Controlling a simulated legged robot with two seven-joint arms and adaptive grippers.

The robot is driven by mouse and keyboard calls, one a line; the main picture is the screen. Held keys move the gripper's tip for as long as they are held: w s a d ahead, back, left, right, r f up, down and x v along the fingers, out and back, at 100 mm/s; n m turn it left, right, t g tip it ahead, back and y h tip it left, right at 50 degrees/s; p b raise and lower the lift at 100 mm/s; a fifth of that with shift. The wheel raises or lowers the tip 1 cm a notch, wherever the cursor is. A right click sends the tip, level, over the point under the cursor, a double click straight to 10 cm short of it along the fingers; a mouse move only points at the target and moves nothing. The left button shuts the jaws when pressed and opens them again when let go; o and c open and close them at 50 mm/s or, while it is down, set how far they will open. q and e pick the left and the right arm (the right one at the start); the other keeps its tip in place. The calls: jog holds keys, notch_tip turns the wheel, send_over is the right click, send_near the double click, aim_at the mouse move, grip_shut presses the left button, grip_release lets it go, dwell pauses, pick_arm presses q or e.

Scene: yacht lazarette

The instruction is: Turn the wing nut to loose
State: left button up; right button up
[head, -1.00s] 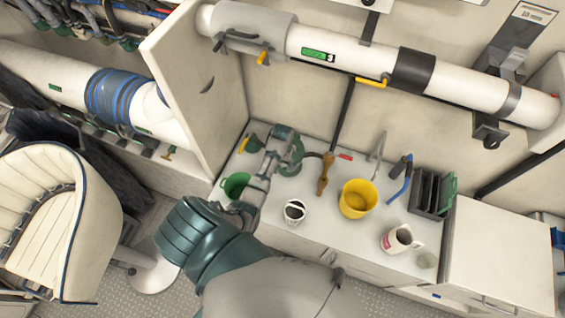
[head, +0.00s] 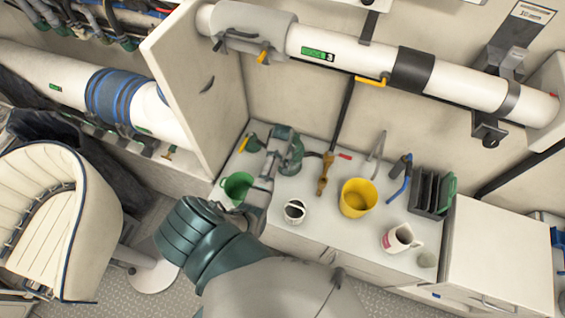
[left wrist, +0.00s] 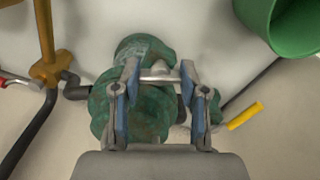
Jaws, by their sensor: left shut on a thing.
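A green, weathered metal fitting (head: 295,158) stands at the back left of the white counter. In the left wrist view its rounded body (left wrist: 145,112) lies beneath and between my fingers. A small grey metal wing nut (left wrist: 160,75) spans the gap between the fingertips, and the blue-padded fingers close on it from both sides. My left gripper (left wrist: 158,80) is shut on this wing nut; it also shows in the head view (head: 278,145), over the fitting. The wing nut is hidden or too small to make out in the head view. My right gripper is not in view.
A green bucket (head: 237,187) stands close left of my wrist. A partition (head: 198,90) rises at left; a large white pipe (head: 450,83) runs above.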

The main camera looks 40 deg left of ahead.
pick_arm(q)
jog(key=o, duration=1.2)
jog(key=shift+c, duration=0.2)
notch_tip(320, 180, up, 12)
jog(key=shift+w, duration=0.1)
